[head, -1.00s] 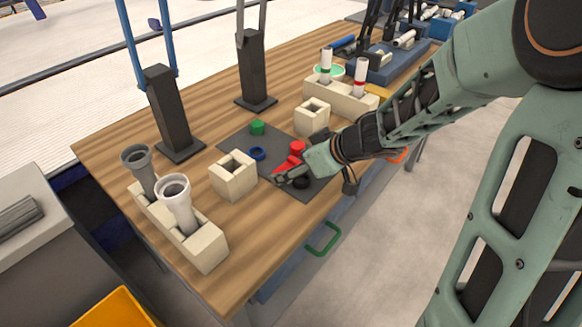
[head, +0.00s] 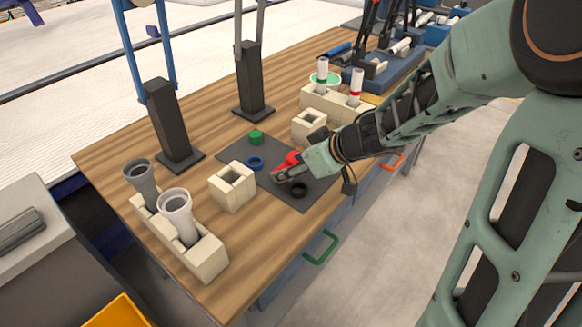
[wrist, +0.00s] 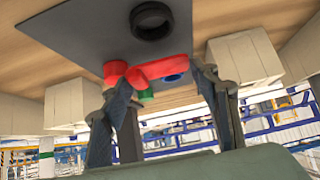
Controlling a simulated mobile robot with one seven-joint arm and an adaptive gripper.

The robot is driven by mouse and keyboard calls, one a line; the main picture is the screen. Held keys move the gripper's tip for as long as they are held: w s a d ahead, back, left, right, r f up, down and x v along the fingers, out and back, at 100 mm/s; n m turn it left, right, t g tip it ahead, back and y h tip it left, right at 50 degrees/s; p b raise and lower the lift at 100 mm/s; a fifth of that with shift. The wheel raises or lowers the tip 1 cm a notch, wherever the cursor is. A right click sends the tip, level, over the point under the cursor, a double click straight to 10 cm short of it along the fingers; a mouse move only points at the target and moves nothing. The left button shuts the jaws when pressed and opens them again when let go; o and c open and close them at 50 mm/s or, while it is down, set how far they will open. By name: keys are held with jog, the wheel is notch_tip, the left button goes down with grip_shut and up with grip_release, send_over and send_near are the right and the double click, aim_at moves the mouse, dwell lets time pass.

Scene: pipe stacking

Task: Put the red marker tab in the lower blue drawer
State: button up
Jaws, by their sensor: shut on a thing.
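My gripper (head: 279,178) is low over the dark grey mat (head: 318,187) and shut on the red marker tab. In the wrist view, the tab (wrist: 162,68) is a flat, elongated red piece between the two fingertips (wrist: 163,82). A round red cap (wrist: 115,70) shows beside it. In the head view, red (head: 291,157) shows just behind the gripper; tab and cap are hard to separate there. Whether the tab touches the mat is unclear. The drawer fronts under the table are mostly hidden; a green handle (head: 321,248) and an orange handle (head: 393,163) stick out along the front edge.
A black ring (head: 298,189), a blue ring (head: 254,163) and a green cap (head: 256,137) lie on the mat. Cream blocks (head: 232,186) flank it. A cream rack with grey pipes (head: 178,218) stands at the near left. Dark posts (head: 172,125) stand behind.

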jog(key=s+f+p+v, duration=0.15)
jog(key=p+v, duration=0.55)
jog(key=v, duration=0.9)
jog(key=w+d+r+m+t+h+p, duration=0.2)
jog(key=w+d+r+m+h+p, duration=0.2)
jog(key=w+p, duration=0.4)
notch_tip(320, 180, up, 3)
jog(key=d+m+p, duration=0.1)
jog(key=m+p, duration=0.1)
jog(key=p, duration=0.3)
jog(key=shift+d+t, duration=0.25)
jog(key=shift+t, duration=0.15)
